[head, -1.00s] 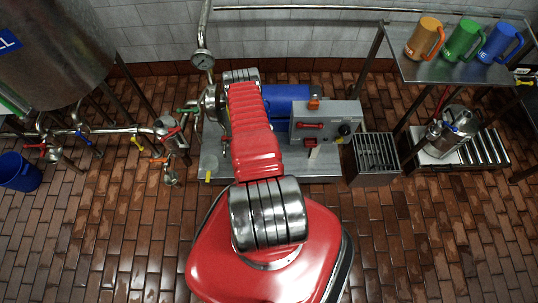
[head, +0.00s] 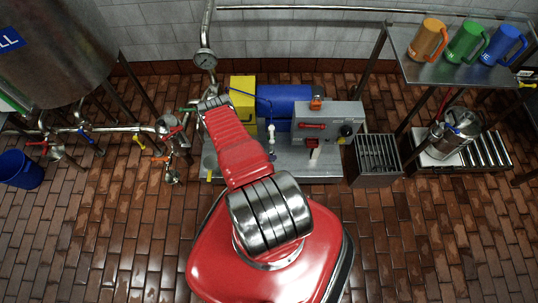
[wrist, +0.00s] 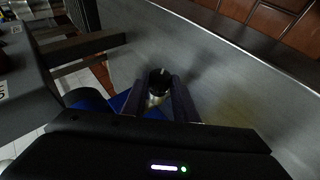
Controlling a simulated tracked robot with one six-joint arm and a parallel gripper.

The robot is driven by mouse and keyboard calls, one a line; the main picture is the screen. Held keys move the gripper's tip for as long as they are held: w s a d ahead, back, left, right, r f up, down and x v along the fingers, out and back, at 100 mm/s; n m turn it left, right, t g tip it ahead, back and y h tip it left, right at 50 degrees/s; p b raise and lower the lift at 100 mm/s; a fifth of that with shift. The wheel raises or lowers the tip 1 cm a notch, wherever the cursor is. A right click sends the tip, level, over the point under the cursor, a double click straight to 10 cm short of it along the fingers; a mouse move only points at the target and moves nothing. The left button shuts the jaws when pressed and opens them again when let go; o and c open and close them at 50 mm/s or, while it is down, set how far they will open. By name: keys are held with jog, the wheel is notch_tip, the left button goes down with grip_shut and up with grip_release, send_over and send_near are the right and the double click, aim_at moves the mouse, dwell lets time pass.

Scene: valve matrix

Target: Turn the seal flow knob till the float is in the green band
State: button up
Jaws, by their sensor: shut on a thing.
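In the wrist view, my gripper (wrist: 159,99) is shut on a small black round knob (wrist: 160,77) with a pale mark on its top. The two dark fingers stand on either side of it. It appears to be the seal flow knob; I can read no label on it. A pale part shows just below the knob between the fingers. I cannot make out a float or a green band in either view. In the head view, my red arm reaches up and left over the pump skid (head: 300,168), and my gripper cannot be made out.
A blue motor (head: 290,97), a yellow box (head: 243,95) and a grey control box (head: 333,120) stand on the skid. A round gauge (head: 205,59) is above my arm. Pipes with valves (head: 105,129) lie left. A metal grate box (head: 377,158) stands right.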

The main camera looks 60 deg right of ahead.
jog(key=shift+w+a+f+g+h, duration=0.1)
jog(key=shift+w+f+g+h, duration=0.1)
jog(key=shift+w+g+h, duration=0.15)
jog(key=shift+n, duration=0.3)
jog(key=o, duration=1.1)
jog(key=shift+s, duration=0.1)
jog(key=shift+c, duration=0.2)
jog(key=shift+g, duration=0.25)
jog(key=shift+r, duration=0.1)
jog(key=v, duration=1.3)
jog(key=shift+a, duration=0.35)
